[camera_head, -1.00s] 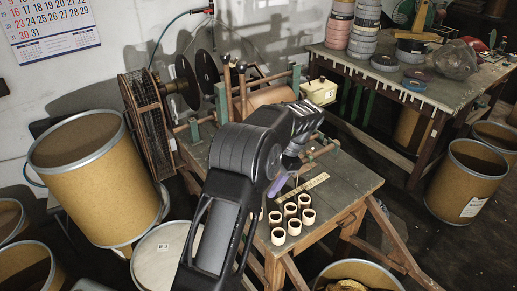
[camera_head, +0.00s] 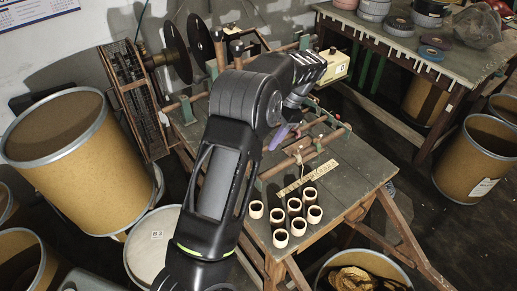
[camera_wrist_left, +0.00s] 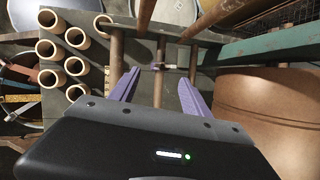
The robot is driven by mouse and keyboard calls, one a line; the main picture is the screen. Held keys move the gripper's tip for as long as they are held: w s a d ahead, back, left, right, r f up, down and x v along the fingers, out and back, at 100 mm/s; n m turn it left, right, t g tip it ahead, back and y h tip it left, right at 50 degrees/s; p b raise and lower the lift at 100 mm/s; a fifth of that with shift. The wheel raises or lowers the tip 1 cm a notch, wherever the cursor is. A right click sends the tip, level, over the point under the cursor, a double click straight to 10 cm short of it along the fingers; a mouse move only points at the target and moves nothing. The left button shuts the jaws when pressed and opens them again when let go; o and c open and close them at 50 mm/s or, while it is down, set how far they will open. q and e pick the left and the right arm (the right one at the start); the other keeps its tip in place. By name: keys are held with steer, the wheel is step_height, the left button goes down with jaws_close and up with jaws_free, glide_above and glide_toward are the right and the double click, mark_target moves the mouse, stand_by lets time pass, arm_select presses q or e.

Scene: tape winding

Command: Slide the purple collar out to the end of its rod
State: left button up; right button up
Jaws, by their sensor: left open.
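My left gripper (camera_wrist_left: 160,78) is open, with its two lavender fingers apart over the rods of the winding machine. It also shows in the head view (camera_head: 284,136), reaching down over the bench beside the rods. Between and beyond the fingertips, a thin rod (camera_wrist_left: 159,88) runs away from me, with a small dark fitting (camera_wrist_left: 158,67) across it. I cannot tell for sure whether this fitting is the purple collar. No other purple collar can be made out, and my arm hides part of the machine in the head view. My right gripper is not in view.
Several pale cardboard rings (camera_head: 281,238) stand on the near part of the bench (camera_head: 352,181), beside a wooden ruler (camera_head: 307,180). A large brown roll (camera_wrist_left: 267,115) lies right of the gripper in the wrist view. Drums (camera_head: 75,165) stand on the floor.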

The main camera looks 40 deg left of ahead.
arm_select(q)
steer(key=b+x, duration=0.4)
steer(key=x, duration=0.1)
steer(key=shift+s+a+f+b, duration=0.1)
steer(key=shift+f+b, duration=0.25)
steer(key=shift+b, duration=0.05)
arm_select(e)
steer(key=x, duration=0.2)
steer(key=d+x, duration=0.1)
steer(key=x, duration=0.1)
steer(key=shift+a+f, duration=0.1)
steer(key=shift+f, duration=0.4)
arm_select(q)
steer(key=shift+s+a+f+p, duration=0.1)
steer(key=shift+s+f+p, duration=0.05)
steer(key=shift+p, duration=0.4)
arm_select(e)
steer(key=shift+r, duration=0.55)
arm_select(q)
steer(key=shift+s+a+f, duration=0.2)
steer(key=shift+f, duration=0.4)
steer(key=shift+d+f, duration=0.1)
steer(key=c, duration=1.2)
jaws_close()
steer(key=shift+s+f, duration=0.1)
